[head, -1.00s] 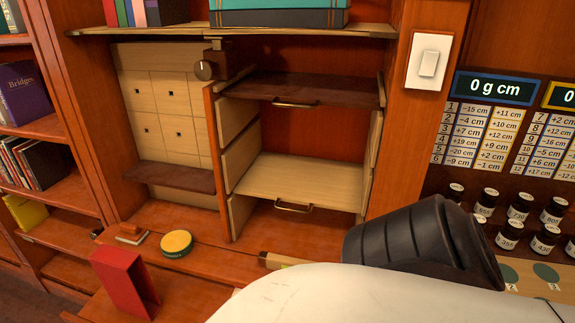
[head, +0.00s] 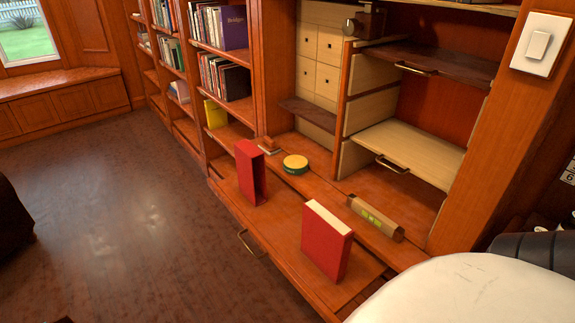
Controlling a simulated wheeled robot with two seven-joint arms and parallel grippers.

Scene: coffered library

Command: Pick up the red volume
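A red volume (head: 322,248) with pale page edges stands upright on the pulled-out wooden shelf board (head: 275,235) in the lower middle of the head view. A red slipcase-like piece (head: 250,172), seemingly hollow, stands upright behind it and to its left, apart from it. A white and black part of my own arm fills the lower right corner. Neither of my grippers shows, so their fingers and any contents are hidden.
A round yellow-green tin (head: 295,164) and a tan box (head: 375,218) lie on the desk surface behind the board. Open drawers (head: 410,150) jut out at right. Bookshelves (head: 215,60) stand at back left.

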